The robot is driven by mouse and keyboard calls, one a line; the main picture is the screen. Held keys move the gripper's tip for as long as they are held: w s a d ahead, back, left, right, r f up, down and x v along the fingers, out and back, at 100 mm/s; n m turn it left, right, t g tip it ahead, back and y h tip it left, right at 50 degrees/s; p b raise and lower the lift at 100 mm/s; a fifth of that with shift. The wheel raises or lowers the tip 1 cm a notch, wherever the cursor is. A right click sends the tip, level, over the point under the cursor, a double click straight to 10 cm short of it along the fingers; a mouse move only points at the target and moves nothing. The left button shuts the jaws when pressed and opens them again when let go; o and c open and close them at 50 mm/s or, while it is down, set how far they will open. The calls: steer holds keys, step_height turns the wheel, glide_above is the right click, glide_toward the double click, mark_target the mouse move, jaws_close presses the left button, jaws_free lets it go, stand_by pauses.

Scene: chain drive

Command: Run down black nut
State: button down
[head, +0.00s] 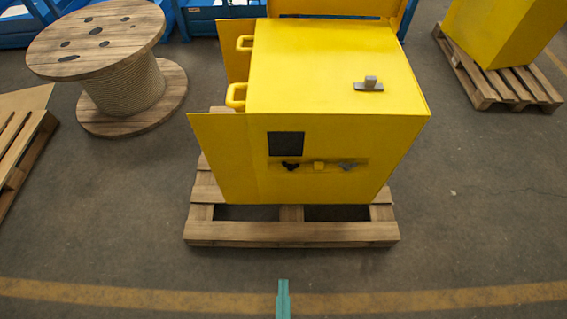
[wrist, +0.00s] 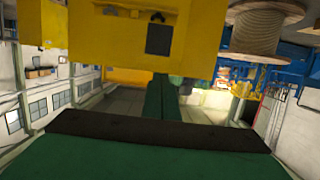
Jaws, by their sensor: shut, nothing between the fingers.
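The black nut (head: 291,166) sits on the front face of a yellow cabinet (head: 345,70), under a dark square window (head: 286,144). A yellow nut (head: 319,166) and a grey nut (head: 348,166) sit in the same row to its right. My gripper (head: 283,283) shows at the bottom of the head view, in front of and apart from the cabinet. Its teal fingers are shut together and empty. In the wrist view, which is upside down, the fingers (wrist: 161,90) point toward the cabinet, and the black nut (wrist: 157,17) is a small dark shape near the top edge.
The cabinet stands on a wooden pallet (head: 290,234), with a panel open at its left side. A grey fitting (head: 369,84) sits on its top. A wooden spool (head: 120,70) stands left, another yellow box (head: 505,30) right. The floor in front is clear.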

steer(key=w+f+t, duration=0.1)
steer(key=w+f, duration=0.7)
steer(key=f, duration=0.2)
steer(key=m+t+h, duration=0.1)
steer(key=m+h, duration=0.1)
steer(key=h, duration=0.1)
glide_toward(286, 165)
steer(key=w, duration=0.6)
steer(key=shift+w+d, duration=0.2)
steer(key=shift+d, duration=0.2)
steer(key=shift+w+d, duration=0.1)
